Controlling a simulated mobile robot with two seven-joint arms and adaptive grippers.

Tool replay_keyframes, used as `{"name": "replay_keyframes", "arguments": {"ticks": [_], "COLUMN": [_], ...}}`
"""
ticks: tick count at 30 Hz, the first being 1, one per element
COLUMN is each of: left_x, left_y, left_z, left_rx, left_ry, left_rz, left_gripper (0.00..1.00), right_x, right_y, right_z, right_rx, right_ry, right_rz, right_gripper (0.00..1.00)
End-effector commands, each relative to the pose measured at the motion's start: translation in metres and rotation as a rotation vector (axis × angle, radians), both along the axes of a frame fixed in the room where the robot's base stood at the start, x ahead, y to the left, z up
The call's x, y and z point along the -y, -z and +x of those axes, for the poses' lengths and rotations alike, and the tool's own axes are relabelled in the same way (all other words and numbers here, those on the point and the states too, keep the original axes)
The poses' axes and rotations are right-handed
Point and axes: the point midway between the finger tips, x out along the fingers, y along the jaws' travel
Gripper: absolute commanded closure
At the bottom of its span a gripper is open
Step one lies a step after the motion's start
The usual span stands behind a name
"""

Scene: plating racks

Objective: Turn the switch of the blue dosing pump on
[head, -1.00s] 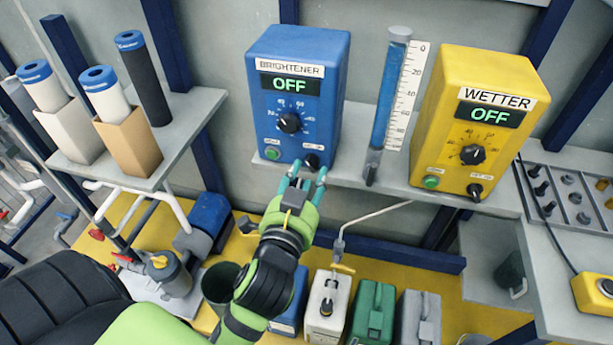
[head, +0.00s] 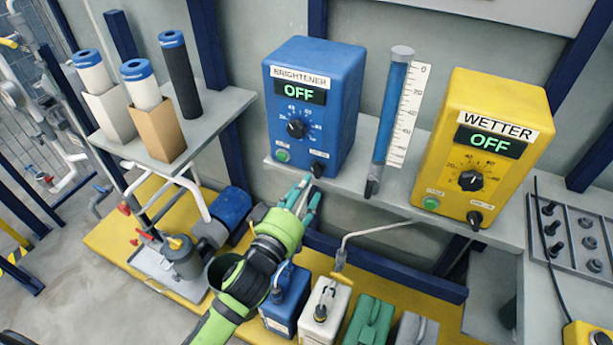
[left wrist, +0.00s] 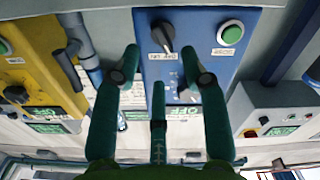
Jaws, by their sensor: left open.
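The blue dosing pump (head: 340,105), labelled BRIGHTENER, stands on a grey shelf and its display (head: 300,93) reads OFF. Its black on/off switch (head: 318,168) is at the lower right of the front face, with a green button (head: 282,156) to its left. My left gripper (head: 305,188) is open and empty, just below and in front of the switch. In the left wrist view the pump appears upside down. There the switch (left wrist: 163,36) lies beyond the gap between my open fingertips (left wrist: 162,70), apart from them. My right gripper is not in view.
The yellow WETTER pump (head: 500,110), also reading OFF, stands to the right. A blue level tube with a scale (head: 392,110) stands between the pumps. Filter cartridges (head: 180,75) stand on the left shelf. Several canisters (head: 325,308) stand below the shelf, beside my arm.

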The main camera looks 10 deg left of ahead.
Motion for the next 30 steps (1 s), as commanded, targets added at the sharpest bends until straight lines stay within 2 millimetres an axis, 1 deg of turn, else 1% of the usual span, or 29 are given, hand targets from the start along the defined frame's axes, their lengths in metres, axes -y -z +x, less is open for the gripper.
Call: {"name": "replay_keyframes", "arguments": {"ticks": [1,3,9,13,20,21,23,24,30], "left_x": [0.002,0.004,0.009,0.009,0.01,0.009,0.009,0.009,0.009], "left_y": [-0.002,-0.002,-0.001,0.0,0.0,0.0,0.0,0.0,0.0], "left_z": [0.01,0.021,0.043,0.049,0.049,0.049,0.049,0.049,0.049], "left_rx": [0.003,0.003,0.001,0.0,0.0,0.0,0.0,0.0,0.0], "left_ry": [0.0,0.0,-0.001,-0.002,-0.002,-0.002,-0.002,-0.002,-0.002], "left_rz": [0.002,0.0,0.003,0.002,0.002,0.002,0.002,0.002,0.004], "left_gripper": [0.56,0.56,0.56,0.56,0.56,0.72,0.96,1.0,1.0], "right_x": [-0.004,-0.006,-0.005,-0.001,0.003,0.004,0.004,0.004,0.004], "right_y": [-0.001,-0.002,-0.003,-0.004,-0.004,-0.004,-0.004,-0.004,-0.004], "right_z": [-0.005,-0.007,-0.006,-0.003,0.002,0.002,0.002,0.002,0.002], "right_rx": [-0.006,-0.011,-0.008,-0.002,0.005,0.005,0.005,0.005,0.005], "right_ry": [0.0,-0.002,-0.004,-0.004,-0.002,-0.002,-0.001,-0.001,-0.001], "right_rz": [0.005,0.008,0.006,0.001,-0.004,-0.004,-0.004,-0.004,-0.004], "right_gripper": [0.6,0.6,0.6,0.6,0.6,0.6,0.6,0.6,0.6]}}
